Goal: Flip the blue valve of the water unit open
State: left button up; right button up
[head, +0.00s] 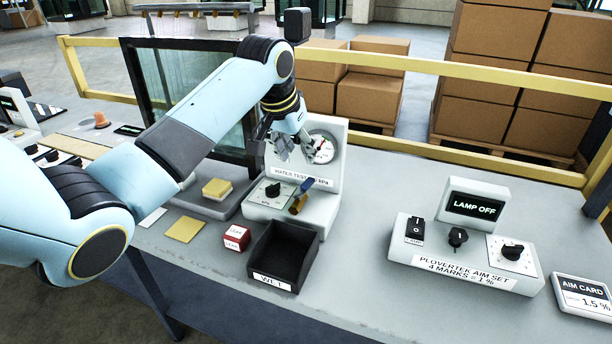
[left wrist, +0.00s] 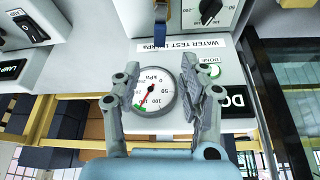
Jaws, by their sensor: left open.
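The water unit (head: 325,185) stands on the table, labelled as a water test, with a round white gauge behind. Its blue valve lever (head: 307,184) sits at the front, tilted, above a brass spout (head: 298,204). My right gripper is out of view.
A black knob (head: 272,190) is left of the lever. A black tray (head: 268,255) stands in front of the unit, with a red-and-white block (head: 237,238) beside it. Yellow sponge-like block (head: 217,189) lies left. A control box (head: 465,255) reads LAMP OFF at right.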

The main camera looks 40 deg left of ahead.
aim_at(305, 181)
pick_arm(q)
jog(key=x, duration=0.9)
jog(key=shift+s+d+f+b, duration=0.1)
jog(key=shift+b, duration=0.3)
jog(key=shift+f, duration=0.35)
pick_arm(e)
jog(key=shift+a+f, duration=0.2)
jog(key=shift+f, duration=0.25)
pick_arm(q)
jog(key=shift+c, duration=0.2)
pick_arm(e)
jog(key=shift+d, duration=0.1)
pick_arm(q)
grip_shut()
jog(key=shift+r+n+p, duration=0.3)
jog(key=shift+n+p, duration=0.4)
jog(key=shift+p, duration=0.55)
jog(key=shift+a+f+y, duration=0.1)
jog(key=shift+a+y, duration=0.2)
jog(key=shift+f+n, duration=0.15)
jog(key=shift+n, duration=0.15)
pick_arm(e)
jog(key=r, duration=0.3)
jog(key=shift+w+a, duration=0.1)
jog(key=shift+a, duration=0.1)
